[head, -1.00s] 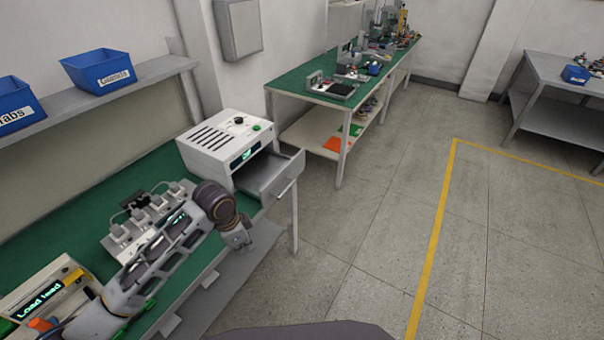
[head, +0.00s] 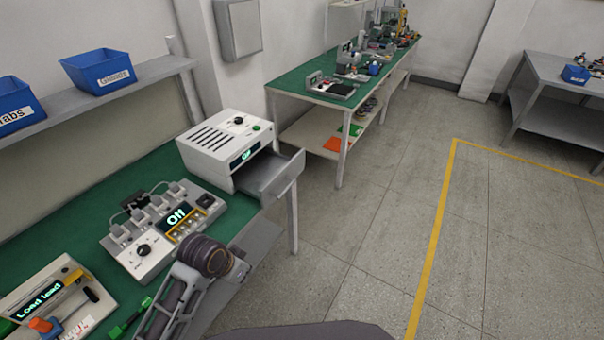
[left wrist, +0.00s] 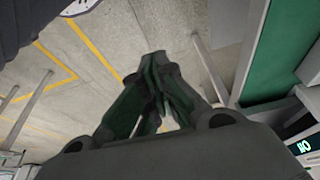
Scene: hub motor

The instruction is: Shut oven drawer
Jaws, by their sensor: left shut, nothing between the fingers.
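The oven (head: 222,143) is a white box with slots, a knob and a lit display, on the green bench. Its grey drawer (head: 284,178) is pulled out to the right, past the bench end. My left gripper (head: 240,270) is low beside the bench's front edge, nearer to me than the drawer and apart from it. In the head view its fingers are mostly hidden. In the left wrist view its fingers (left wrist: 154,60) are together and empty above the floor. My right gripper is in neither view.
A device reading "Off" (head: 165,226) and a "Load lead" device (head: 45,295) stand on the bench. Blue bins (head: 98,72) sit on the shelf above. A second green-topped bench (head: 300,92) stands behind the oven. The floor (head: 375,220) right of the drawer is clear.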

